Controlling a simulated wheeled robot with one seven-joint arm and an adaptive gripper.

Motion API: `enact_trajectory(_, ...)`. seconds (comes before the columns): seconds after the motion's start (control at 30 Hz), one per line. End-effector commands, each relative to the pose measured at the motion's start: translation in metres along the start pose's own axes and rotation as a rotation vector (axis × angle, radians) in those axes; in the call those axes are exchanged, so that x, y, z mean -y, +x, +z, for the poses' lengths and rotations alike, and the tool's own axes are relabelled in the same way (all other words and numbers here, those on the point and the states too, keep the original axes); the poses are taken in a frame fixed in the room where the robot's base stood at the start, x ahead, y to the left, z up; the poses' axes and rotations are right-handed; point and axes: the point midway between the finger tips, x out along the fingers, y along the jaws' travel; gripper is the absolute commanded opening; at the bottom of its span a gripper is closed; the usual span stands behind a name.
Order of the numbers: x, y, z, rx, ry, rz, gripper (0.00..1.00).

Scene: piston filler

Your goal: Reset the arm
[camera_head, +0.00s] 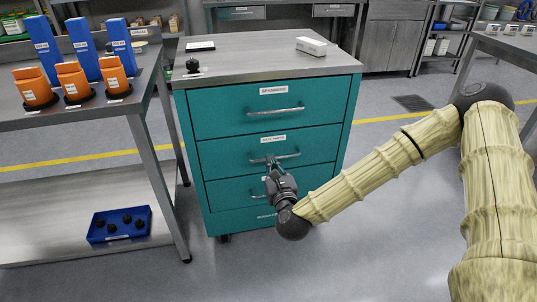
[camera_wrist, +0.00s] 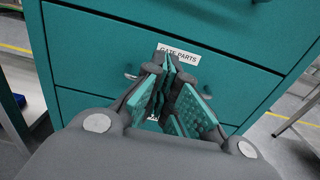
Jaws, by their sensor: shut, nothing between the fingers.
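My arm reaches in from the right in the head view. My gripper (camera_head: 271,163) is in front of the teal drawer cabinet (camera_head: 196,160), near the second drawer's handle (camera_head: 288,156). In the wrist view my gripper (camera_wrist: 169,66) points at a drawer front with a "GATE PARTS" label (camera_wrist: 178,54). The fingers are shut and empty. They hide the middle of that drawer's handle (camera_wrist: 207,95), whose ends show on both sides. I cannot tell whether they touch it. All the cabinet's drawers appear closed.
On the cabinet top are a white box (camera_head: 311,46), a small black knob-like part (camera_head: 192,66) and a flat label plate (camera_head: 200,46). A side table (camera_head: 60,118) at left holds orange and blue parts. A blue bin (camera_head: 119,238) sits on its lower shelf.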

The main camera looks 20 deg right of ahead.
Motion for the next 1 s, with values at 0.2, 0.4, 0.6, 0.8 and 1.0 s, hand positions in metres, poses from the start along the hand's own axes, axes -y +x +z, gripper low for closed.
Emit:
enact_trajectory(0.2,0.000,-0.021,0.000,-0.001,0.001,0.000,0.00)
enact_trajectory(0.4,-0.001,-0.025,-0.002,-0.003,-0.006,0.003,0.00)
enact_trajectory(0.6,-0.027,-0.043,-0.041,-0.096,-0.199,0.099,0.00)
enact_trajectory(0.8,-0.065,-0.091,-0.120,-0.248,-0.618,0.333,0.00)
enact_trajectory(1.0,-0.083,-0.153,-0.195,-0.343,-1.036,0.621,0.00)
